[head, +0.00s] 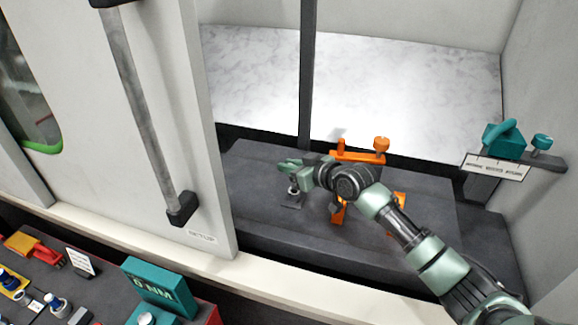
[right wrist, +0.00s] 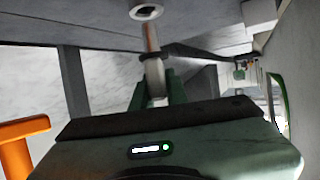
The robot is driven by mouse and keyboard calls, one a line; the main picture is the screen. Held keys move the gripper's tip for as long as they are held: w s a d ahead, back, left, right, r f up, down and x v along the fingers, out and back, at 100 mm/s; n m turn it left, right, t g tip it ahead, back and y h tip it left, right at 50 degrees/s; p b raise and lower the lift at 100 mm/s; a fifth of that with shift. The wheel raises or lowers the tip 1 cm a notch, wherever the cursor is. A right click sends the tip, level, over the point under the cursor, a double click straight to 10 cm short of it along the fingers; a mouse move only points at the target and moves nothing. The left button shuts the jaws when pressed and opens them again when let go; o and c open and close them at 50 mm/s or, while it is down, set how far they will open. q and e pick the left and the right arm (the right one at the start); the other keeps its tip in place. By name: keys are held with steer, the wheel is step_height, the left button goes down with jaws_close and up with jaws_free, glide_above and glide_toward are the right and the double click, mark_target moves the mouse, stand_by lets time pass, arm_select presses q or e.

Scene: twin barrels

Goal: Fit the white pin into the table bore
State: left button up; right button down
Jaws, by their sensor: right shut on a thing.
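My right gripper (head: 283,165) reaches in from the right over the dark table (head: 262,210) inside the enclosure. In the right wrist view its green fingers (right wrist: 157,92) are shut on the white pin (right wrist: 154,76). The pin has a white body and a thinner copper-brown shaft pointing away from the fingers. A pale ring around a dark hole, apparently the table bore (right wrist: 146,12), lies just beyond the shaft's tip. The tip appears at the ring's near edge; I cannot tell whether it touches. In the head view the gripper and arm hide most of the pin. My left gripper is not in view.
An orange fixture (head: 362,157) with a knob stands behind and beside my right arm. A teal clamp (head: 503,138) with a label is at the right wall. A sliding door (head: 110,130) with a long handle covers the left. A teal box (head: 160,285) stands on the front bench.

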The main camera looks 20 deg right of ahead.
stand_by(0.3)
steer(key=shift+f+b, duration=1.35)
steer(key=shift+f, duration=0.7)
steer(key=c, duration=1.3)
jaws_free()
steer(key=b+v, duration=0.1)
steer(key=v, duration=0.7)
